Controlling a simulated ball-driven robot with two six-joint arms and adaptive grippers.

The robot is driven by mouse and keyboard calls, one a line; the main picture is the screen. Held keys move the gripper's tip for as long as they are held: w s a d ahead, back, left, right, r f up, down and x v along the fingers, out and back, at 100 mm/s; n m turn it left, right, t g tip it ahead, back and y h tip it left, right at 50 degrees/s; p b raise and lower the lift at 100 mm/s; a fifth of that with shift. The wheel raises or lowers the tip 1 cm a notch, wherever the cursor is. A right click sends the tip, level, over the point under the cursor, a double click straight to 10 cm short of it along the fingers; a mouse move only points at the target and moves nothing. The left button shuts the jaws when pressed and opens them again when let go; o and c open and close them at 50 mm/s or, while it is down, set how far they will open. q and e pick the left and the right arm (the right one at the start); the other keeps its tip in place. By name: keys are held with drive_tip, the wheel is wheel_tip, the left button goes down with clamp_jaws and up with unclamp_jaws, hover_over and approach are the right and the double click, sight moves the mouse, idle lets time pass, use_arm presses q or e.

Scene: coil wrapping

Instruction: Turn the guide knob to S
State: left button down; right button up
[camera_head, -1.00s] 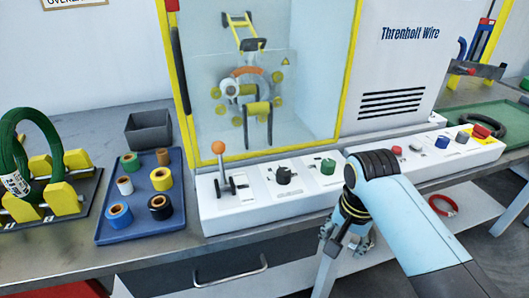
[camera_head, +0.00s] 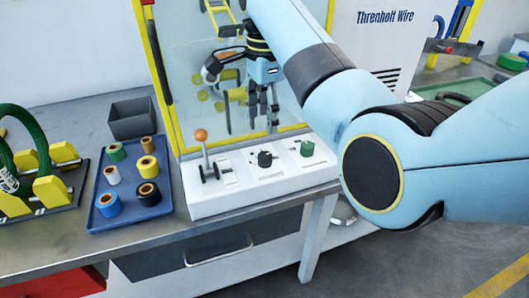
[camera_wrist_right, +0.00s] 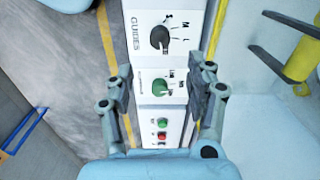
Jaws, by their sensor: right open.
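The guide knob (camera_head: 265,158) is a black knob on the white control panel (camera_head: 215,200), between the orange-topped lever and a green knob. In the right wrist view the guide knob (camera_wrist_right: 160,38) sits beside the word GUIDES, with size letters around it; I cannot tell surely which letter it points at. My right gripper (camera_head: 263,118) hangs above the panel in front of the clear guard, fingers down, apart from the knob. In the right wrist view its open, empty fingers (camera_wrist_right: 160,88) frame the area by the green knob (camera_wrist_right: 160,87). My left gripper is out of view.
The lever (camera_head: 202,140) stands left of the guide knob. The clear guard with yellow frame (camera_head: 160,85) rises behind the panel. A blue tray (camera_head: 105,215) of spools and a grey bin (camera_head: 133,118) lie further left. My right arm covers the panel's right part.

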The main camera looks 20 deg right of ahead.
sight(265, 155)
wheel_tip(265, 155, down, 11)
drive_tip(key=shift+r+b, duration=0.15)
drive_tip(key=shift+b, duration=0.35)
clamp_jaws()
drive_tip(key=shift+r, duration=0.1)
